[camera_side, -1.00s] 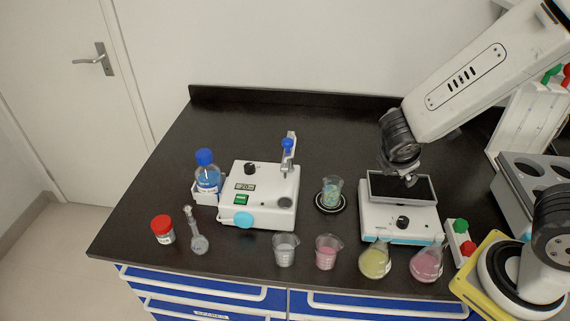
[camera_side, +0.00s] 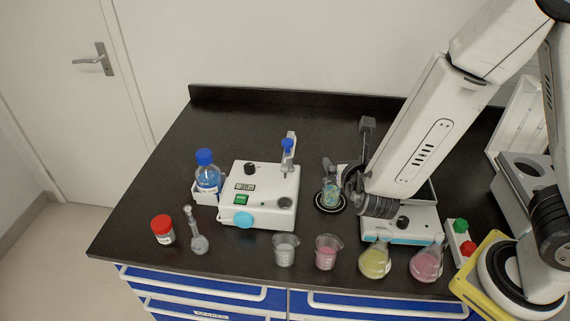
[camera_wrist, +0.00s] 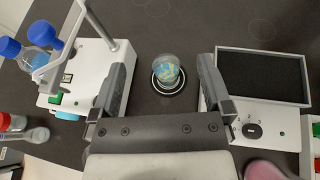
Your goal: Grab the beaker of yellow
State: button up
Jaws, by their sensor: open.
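In the side view my wrist is low, just right of the beaker, partly covering the gripper. A conical flask of yellow liquid (camera_side: 375,261) stands near the front edge, apart from my gripper.
A white device with a blue knob (camera_side: 259,195) stands left of the beaker, a flat-topped device (camera_side: 401,224) right. Two beakers, clear (camera_side: 286,250) and pink (camera_side: 327,252), and a pink flask (camera_side: 427,263) line the front edge. The back of the bench is clear.

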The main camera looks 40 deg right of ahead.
send_near(335, 190)
jog(key=x, duration=0.5)
jog(key=shift+x, duration=1.25)
jog(key=shift+w, duration=0.1)
jog(key=shift+x, duration=2.55)
